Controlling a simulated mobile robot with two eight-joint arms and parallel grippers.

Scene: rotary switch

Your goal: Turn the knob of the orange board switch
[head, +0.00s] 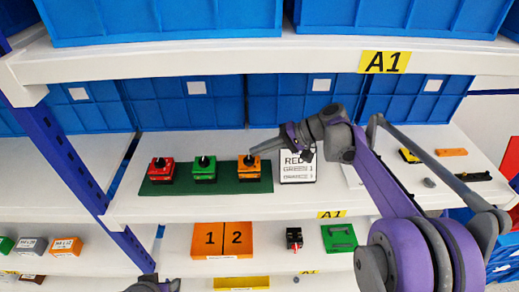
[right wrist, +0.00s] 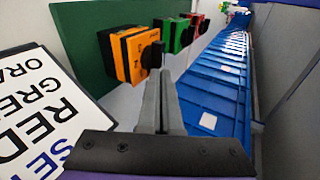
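The orange switch (head: 249,174) is the rightmost of three switches on a dark green board (head: 215,186) on the middle shelf. It also shows in the right wrist view (right wrist: 128,57), with its black knob (right wrist: 152,55) facing the fingertips. My right gripper (head: 253,153) reaches in from the right, its tip at the orange switch's knob. In the right wrist view its two fingers (right wrist: 163,78) lie close together, shut, with no object visible between them. I cannot tell whether the tips touch the knob. A dark part of my left gripper (head: 154,285) shows at the bottom edge; its fingers are unclear.
The green switch (head: 204,170) and red switch (head: 161,171) stand left of the orange one. A printed sign (head: 298,168) stands close to its right. Blue bins (head: 190,105) line the back. The upper shelf edge (head: 220,60) hangs above.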

